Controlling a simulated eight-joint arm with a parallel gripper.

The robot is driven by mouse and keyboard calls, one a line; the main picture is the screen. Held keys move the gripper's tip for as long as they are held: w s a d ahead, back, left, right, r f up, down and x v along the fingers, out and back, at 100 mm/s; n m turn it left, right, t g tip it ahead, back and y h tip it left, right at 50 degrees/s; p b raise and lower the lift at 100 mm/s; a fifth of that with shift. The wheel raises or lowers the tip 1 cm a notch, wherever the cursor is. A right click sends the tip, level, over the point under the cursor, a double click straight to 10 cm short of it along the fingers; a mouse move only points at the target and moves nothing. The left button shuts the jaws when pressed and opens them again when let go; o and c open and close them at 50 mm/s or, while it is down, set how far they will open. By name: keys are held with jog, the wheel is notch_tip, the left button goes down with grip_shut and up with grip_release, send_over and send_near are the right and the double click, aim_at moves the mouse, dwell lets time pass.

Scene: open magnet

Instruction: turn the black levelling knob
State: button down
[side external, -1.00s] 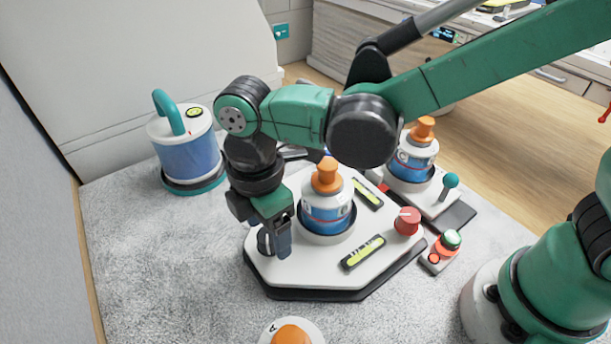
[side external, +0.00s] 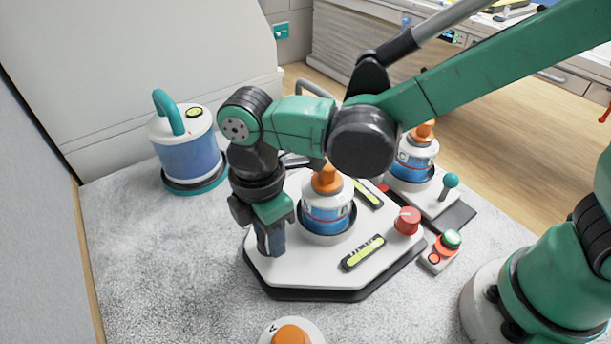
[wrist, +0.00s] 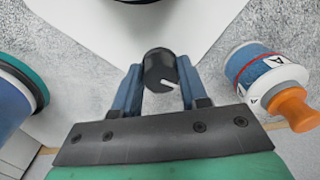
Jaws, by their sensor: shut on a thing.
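The black levelling knob (wrist: 160,68) sits between my two blue fingertips in the wrist view, with a white mark on its top pointing to the lower right. My gripper (wrist: 158,80) is shut on the knob, a finger on either side. In the side external view my gripper (side external: 271,248) points down at the left corner of the white levelling plate (side external: 300,267), and its fingers hide most of the knob. Two yellow-green level vials lie on the plate, one at the front (side external: 363,253) and one at the back (side external: 368,193).
A blue bottle (side external: 327,214) with an orange cap stands on the plate close right of my gripper. A red knob (side external: 407,222) is at the plate's right. A blue canister (side external: 188,155) stands at the left. An orange-capped bottle (side external: 290,334) stands in front.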

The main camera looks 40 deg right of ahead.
jog(key=m, duration=1)
jog(key=shift+s, duration=0.1)
jog(key=m, duration=0.4)
jog(key=shift+a+m+t, duration=0.15)
jog(key=shift+m+t, duration=0.25)
jog(key=shift+m, duration=2.3)
jog(key=shift+c, duration=2.3)
grip_release()
